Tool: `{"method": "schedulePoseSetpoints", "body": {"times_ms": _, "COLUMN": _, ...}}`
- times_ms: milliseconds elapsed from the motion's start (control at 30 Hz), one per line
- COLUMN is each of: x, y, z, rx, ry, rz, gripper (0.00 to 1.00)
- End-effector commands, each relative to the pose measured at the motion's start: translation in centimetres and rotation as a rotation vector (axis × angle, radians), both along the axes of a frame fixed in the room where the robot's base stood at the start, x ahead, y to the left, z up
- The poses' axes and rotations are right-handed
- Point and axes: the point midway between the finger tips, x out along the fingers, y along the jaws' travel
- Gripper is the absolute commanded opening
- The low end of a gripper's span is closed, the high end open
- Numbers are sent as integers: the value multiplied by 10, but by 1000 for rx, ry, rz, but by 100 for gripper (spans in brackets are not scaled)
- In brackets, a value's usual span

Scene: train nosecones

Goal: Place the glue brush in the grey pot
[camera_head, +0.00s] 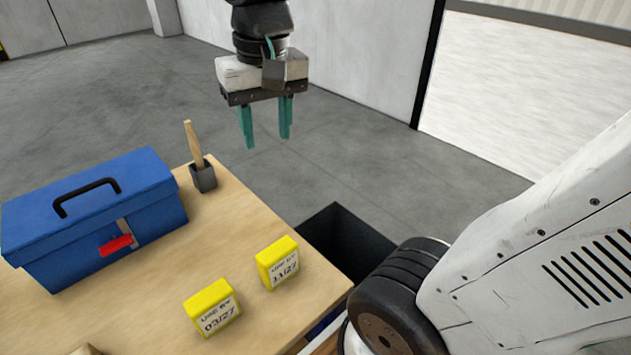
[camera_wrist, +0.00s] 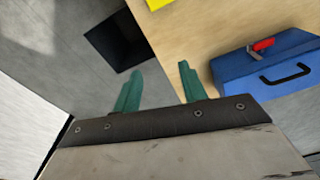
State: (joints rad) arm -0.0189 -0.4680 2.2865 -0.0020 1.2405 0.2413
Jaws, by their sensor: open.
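The glue brush (camera_head: 193,145) stands in the grey pot (camera_head: 203,177), its wooden handle up and leaning slightly left. The pot is on the wooden table near its far edge, right of the blue toolbox. The brush's lower end is hidden inside the pot. My gripper (camera_head: 267,140) is open and empty, raised above and to the right of the brush, apart from it. In the wrist view its two green fingers (camera_wrist: 157,80) have nothing between them; brush and pot do not show there.
A blue toolbox (camera_head: 75,222) with a black handle and red latch sits on the table (camera_head: 155,303). Two yellow blocks (camera_head: 277,263) (camera_head: 212,306) with printed dates are near the front right. A dark open bin (camera_head: 343,240) stands beyond the table's right edge.

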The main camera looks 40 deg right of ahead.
Motion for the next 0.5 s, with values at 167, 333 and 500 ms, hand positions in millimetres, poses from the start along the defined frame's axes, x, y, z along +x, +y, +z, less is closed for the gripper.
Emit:
{"method": "schedulePoseSetpoints", "body": {"times_ms": 167, "x": -67, "y": -3, "z": -30, "rx": -14, "ry": -23, "rz": 133, "gripper": 42}}
{"method": "schedulePoseSetpoints", "body": {"times_ms": 333, "x": -96, "y": -6, "z": -49, "rx": -23, "ry": -31, "rz": 204, "gripper": 42}}
{"method": "schedulePoseSetpoints", "body": {"times_ms": 500, "x": -103, "y": -6, "z": -54, "rx": -26, "ry": -32, "rz": 221, "gripper": 42}}
